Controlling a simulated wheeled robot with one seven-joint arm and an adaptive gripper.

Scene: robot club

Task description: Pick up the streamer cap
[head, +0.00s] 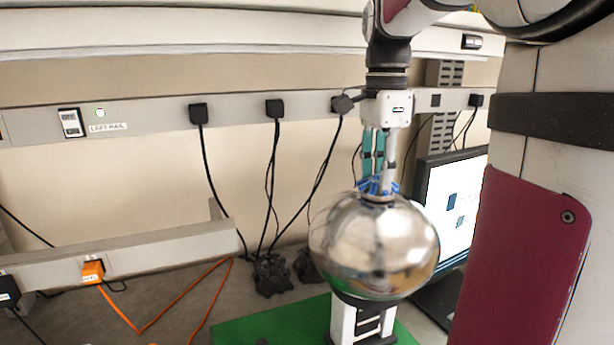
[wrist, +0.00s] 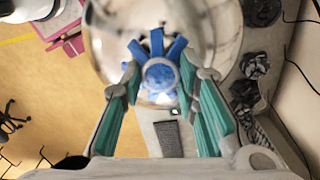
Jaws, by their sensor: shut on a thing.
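The streamer cap (head: 366,187) is a blue piece with short strips, at the top of a shiny metal sphere (head: 372,248) in the head view. In the wrist view the cap (wrist: 160,76) shows a round blue middle in a pale ring, with blue strips fanning out. My gripper (head: 379,180) points down over the sphere, and its teal-padded fingers stand on both sides of the cap. In the wrist view my gripper (wrist: 160,80) is shut on the cap. I cannot tell whether the cap touches the sphere.
The sphere is on a white and black stand (head: 357,322) on a green mat (head: 260,325). A lit monitor (head: 452,200) stands close on the right. Black cables hang from the wall rail (head: 235,108) behind. An orange cable (head: 175,305) lies at the left.

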